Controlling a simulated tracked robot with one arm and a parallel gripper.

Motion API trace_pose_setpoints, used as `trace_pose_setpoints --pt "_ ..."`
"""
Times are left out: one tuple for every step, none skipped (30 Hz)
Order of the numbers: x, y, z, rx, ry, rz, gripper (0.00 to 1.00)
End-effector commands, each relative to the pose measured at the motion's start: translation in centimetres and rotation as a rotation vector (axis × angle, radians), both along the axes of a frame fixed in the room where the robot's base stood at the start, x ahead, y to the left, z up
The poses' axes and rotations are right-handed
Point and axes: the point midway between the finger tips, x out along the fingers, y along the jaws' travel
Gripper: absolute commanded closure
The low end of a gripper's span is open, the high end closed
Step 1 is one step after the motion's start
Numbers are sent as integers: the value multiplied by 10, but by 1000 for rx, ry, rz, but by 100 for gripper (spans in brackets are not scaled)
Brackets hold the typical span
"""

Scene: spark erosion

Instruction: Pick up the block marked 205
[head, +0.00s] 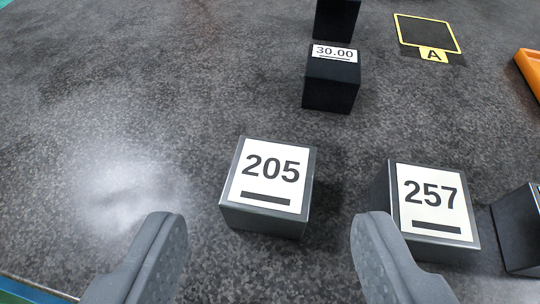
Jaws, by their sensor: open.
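The block marked 205 (268,185) is a dark grey cube with a white label on top, standing on the dark speckled table. My gripper (262,245) is open, with one grey finger at the lower left and one at the lower right. In the picture the block stands just beyond the fingertips, between their lines, and neither finger is seen touching it. Nothing is held.
The block marked 257 (432,210) stands close on the right, partly behind my right finger. Another dark block (519,232) is cut off at the right edge. A black block marked 30.00 (331,82) and another black block (336,18) stand farther back. A yellow-outlined area A (433,54) and an orange container (530,69) are at the upper right. The left is clear.

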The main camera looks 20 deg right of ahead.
Motion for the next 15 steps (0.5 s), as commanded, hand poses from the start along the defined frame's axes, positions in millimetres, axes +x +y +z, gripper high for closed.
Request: trace_pose_setpoints --pt "4 -2 -3 1 0 0 47" --pt "6 -3 -5 1 0 0 47" --pt "11 -5 -8 2 -2 0 47" --pt "14 -7 -10 1 -2 -1 47" --pt "18 -9 -12 2 -1 -1 47" --pt "22 -11 -15 2 0 -1 47" --pt "25 -13 -18 1 1 -3 47" --pt "28 -14 -19 1 2 -2 47" --pt "31 -16 -21 0 2 -2 47" --pt "33 -17 -22 0 2 -2 47" --pt "35 -17 -23 0 2 -1 47" --pt "37 -18 -23 0 1 0 47" --pt "38 -18 -23 0 1 0 47" --pt "38 -18 -24 0 0 1 47" --pt "39 -18 -23 0 0 1 47"
